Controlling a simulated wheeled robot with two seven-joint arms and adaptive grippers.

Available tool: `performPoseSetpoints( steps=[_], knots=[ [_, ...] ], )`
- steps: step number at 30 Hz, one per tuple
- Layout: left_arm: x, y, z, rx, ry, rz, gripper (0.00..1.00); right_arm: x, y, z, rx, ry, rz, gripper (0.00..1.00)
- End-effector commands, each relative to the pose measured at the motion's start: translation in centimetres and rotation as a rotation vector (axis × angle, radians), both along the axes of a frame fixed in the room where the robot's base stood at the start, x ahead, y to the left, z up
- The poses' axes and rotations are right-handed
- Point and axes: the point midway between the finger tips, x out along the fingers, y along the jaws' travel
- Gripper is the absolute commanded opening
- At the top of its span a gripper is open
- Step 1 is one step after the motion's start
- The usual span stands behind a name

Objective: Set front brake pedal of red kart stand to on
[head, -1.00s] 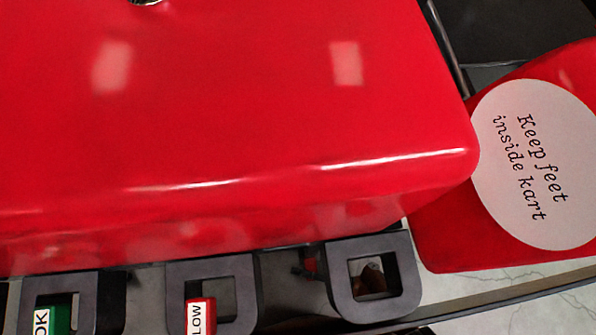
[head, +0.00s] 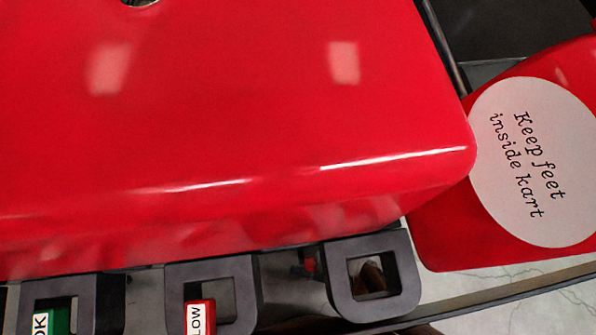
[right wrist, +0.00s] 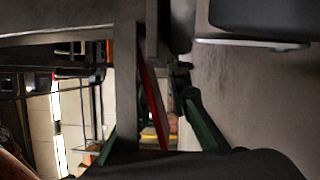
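The red kart stand (head: 240,110) fills most of the head view as a large glossy body. I cannot make out the front brake pedal or its setting for certain. A thin red bar (right wrist: 152,105) stands beside a grey post (right wrist: 126,85) in the right wrist view; I cannot tell whether it is part of the pedal. Dark green finger-like parts of my right gripper (right wrist: 158,130) seem to stand on either side of the bar, partly hidden. Whether they touch it is unclear. My left gripper is not in view.
Black square frames run along the stand's lower edge, one with a green OK tag (head: 59,319), one with a red LOW tag (head: 200,317), one at the right (head: 338,292). A red panel with a round "Keep feet inside kart" sign (head: 530,165) is at right.

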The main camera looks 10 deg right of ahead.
Motion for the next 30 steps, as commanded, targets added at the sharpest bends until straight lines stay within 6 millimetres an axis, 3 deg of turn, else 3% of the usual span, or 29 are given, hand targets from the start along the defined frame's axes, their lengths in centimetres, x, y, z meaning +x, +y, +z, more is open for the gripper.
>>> performPoseSetpoints(
  steps=[11,24,30],
  knots=[
    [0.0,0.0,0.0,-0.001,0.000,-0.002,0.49,-0.2,-0.4,0.0,0.001,0.000,0.001,0.21],
    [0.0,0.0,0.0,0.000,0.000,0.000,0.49,-2.4,-6.2,-0.6,0.000,0.001,0.000,0.21],
    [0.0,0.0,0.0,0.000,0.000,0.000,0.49,-2.8,-6.9,-0.6,0.002,-0.001,0.000,0.21]
  ],
)
